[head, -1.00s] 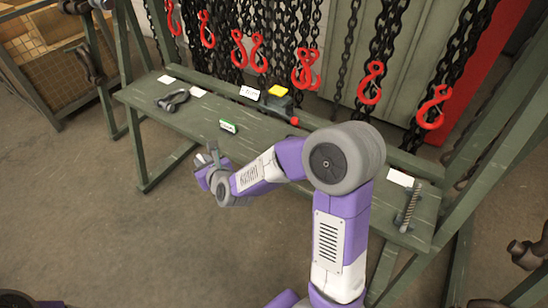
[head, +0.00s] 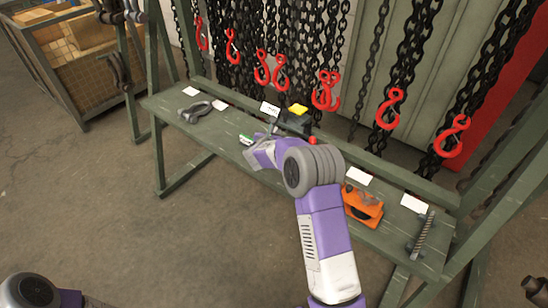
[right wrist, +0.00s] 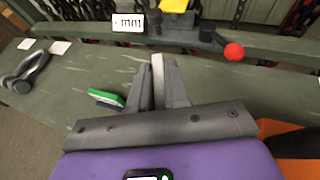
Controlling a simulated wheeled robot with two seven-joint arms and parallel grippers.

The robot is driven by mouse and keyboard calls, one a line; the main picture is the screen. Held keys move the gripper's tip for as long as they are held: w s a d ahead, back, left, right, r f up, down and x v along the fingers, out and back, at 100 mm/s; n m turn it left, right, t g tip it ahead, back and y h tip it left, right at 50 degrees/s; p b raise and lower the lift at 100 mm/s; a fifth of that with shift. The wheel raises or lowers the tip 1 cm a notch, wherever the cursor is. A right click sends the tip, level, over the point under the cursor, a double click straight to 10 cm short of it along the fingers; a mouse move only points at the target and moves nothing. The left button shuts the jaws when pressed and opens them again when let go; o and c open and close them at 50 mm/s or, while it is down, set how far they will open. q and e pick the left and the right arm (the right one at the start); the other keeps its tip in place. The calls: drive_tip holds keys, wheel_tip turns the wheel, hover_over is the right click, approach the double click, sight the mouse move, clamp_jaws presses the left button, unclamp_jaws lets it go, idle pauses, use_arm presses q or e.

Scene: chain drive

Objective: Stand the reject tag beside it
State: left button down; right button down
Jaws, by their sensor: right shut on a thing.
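My right gripper (head: 271,129) is over the bench, in front of the black device with the yellow top. In the right wrist view its jaws (right wrist: 156,88) are closed on a thin pale piece (right wrist: 158,72), seen edge-on. This may be the reject tag; its face is hidden. A small green-and-white tag (head: 246,139) is just left of the fingers, outside the jaws; it also shows in the right wrist view (right wrist: 106,98). An orange device (head: 362,204) sits on the bench right of my right arm. My left gripper is out of view.
The black device with yellow top (head: 297,119) and red knob stands at the bench's back, beside a marked white card (head: 270,108). A grey shackle (head: 195,112) lies left. A threaded rod part (head: 423,235) lies right. Red hooks (head: 329,92) on chains hang behind.

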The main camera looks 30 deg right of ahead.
wheel_tip(320, 180, down, 9)
drive_tip(key=shift+f+b, duration=0.15)
drive_tip(key=shift+b, duration=1)
drive_tip(key=shift+f+b, duration=0.2)
drive_tip(key=shift+b, duration=0.1)
drive_tip(key=c, duration=1.1)
unclamp_jaws()
drive_tip(key=shift+r, duration=0.1)
